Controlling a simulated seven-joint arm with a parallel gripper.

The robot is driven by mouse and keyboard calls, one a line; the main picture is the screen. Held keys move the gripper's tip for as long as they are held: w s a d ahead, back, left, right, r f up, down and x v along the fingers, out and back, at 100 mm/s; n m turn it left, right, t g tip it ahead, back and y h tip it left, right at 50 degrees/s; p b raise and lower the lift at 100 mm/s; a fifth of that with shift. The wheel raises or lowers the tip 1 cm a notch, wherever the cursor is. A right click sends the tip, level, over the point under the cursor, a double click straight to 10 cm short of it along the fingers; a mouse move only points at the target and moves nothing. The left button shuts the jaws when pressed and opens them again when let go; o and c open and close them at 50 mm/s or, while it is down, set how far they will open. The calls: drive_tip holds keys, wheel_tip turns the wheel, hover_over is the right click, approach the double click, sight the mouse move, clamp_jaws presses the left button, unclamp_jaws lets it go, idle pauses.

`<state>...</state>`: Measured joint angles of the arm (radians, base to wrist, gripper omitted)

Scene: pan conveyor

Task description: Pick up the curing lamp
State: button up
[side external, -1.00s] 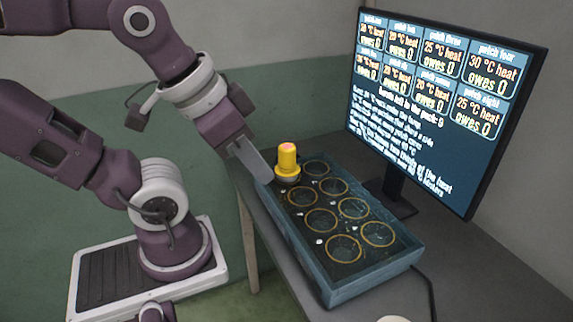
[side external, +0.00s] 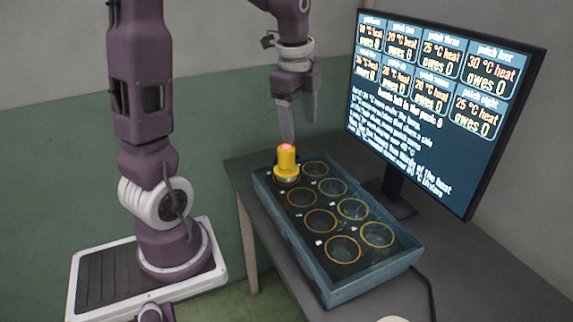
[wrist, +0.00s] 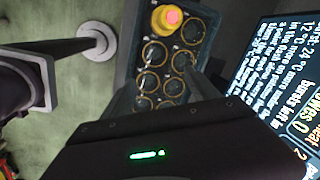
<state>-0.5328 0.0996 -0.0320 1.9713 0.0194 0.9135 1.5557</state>
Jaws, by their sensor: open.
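The curing lamp (side external: 287,162) is a yellow cylinder with a pink top and a grey base. It stands upright at the far left corner of the blue tray (side external: 336,287), over one of the ringed patches. My gripper (side external: 299,138) is open and empty, pointing down, with its fingertips just above and behind the lamp in the side view, apart from it as far as I can tell. In the wrist view the lamp (wrist: 167,19) shows near the top, beyond the fingers. The fingers partly hide the tray's edges there.
The tray holds several gold-ringed patches and lies on a grey table (side external: 466,270). A monitor (side external: 447,90) on a stand rises close behind the tray on the right, showing patch heat readings. A cable runs off the tray's right end. The table's front right is mostly clear.

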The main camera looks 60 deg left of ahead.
sight(286, 147)
drive_tip(key=a+f+m, duration=0.1)
drive_tip(key=a+f, duration=0.1)
drive_tip(key=a, duration=0.1)
drive_tip(key=w+a+f+m+g, duration=0.1)
drive_tip(key=a+f+m, duration=0.1)
drive_tip(key=a+f, duration=0.1)
drive_tip(key=a+f+m+h, duration=0.1)
drive_tip(key=a+f+m, duration=0.1)
drive_tip(key=a, duration=0.3)
drive_tip(key=shift+w+f+g, duration=0.25)
drive_tip(key=shift+f+g, duration=0.05)
drive_tip(key=shift+f, duration=0.2)
drive_tip(key=shift+m, duration=0.4)
drive_tip(key=f, duration=0.7)
drive_tip(key=shift+w+d+f, duration=0.15)
drive_tip(key=shift+d+f, duration=0.1)
clamp_jaws()
